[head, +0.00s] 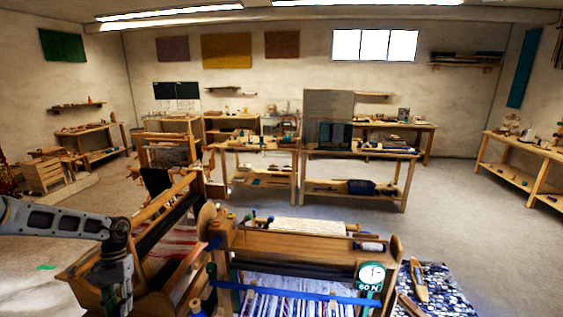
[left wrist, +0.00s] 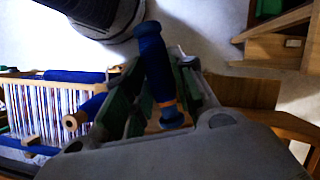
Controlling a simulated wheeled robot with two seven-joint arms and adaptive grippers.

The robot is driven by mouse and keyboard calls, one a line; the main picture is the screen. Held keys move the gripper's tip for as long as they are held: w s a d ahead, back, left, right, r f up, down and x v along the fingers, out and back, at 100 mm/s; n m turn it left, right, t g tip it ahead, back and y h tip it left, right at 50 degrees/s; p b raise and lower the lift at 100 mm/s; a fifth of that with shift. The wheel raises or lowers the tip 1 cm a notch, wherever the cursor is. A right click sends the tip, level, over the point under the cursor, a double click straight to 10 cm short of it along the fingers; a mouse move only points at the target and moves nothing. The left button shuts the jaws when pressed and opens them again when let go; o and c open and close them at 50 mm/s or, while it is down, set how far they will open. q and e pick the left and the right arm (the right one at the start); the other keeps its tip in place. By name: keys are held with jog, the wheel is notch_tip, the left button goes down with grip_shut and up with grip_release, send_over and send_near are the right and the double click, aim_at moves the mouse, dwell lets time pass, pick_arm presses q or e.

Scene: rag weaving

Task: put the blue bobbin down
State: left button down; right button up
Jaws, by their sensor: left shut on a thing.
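The blue bobbin (left wrist: 152,58) is in my left gripper (left wrist: 158,90), which is shut on it in the left wrist view. It stands out lengthwise between the green-padded fingers, with an orange-brown band near its lower end. A second blue-wound bobbin (left wrist: 92,106) with a pale wooden end lies left of the fingers. In the head view my left gripper (head: 117,290) hangs down at the lower left, by the wooden loom frame; its fingertips and the held bobbin cannot be made out there. My right gripper is in neither view.
A wooden loom (head: 300,240) with a blue bar and a green-framed dial (head: 370,274) stands front centre. A striped rag warp (left wrist: 45,108) shows in the wrist view. A patterned rag rug (head: 440,285) lies at right.

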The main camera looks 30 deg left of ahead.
pick_arm(q)
jog(key=shift+s+f, duration=0.95)
jog(key=shift+f, duration=0.05)
jog(key=s+d+f+m+b, duration=0.1)
jog(key=s+d+f, duration=0.1)
jog(key=d+f, duration=0.35)
jog(key=s+d+f+b, duration=0.2)
jog(key=s+d+f, duration=0.1)
jog(key=f, duration=0.6)
jog(key=w+d+f+m+b, duration=0.1)
jog(key=w+d+f, duration=0.15)
jog(key=d, duration=0.25)
jog(key=w+d+f+m+y, duration=0.1)
jog(key=w+d+f, duration=0.15)
jog(key=d, duration=0.25)
jog(key=w+d+f+m+b, duration=0.1)
jog(key=w+d+f, duration=0.1)
jog(key=d+f, duration=0.15)
jog(key=w+d+r+m+y+b, duration=0.1)
jog(key=w+d+r+m+b, duration=0.1)
jog(key=w+d, duration=1.05)
jog(key=w+d+r+m+b, duration=0.1)
jog(key=w+d+r, duration=0.7)
jog(key=w, duration=0.3)
jog(key=shift+r+g+y+b, duration=0.3)
jog(key=shift+r+g+b, duration=0.1)
jog(key=shift+r, duration=0.25)
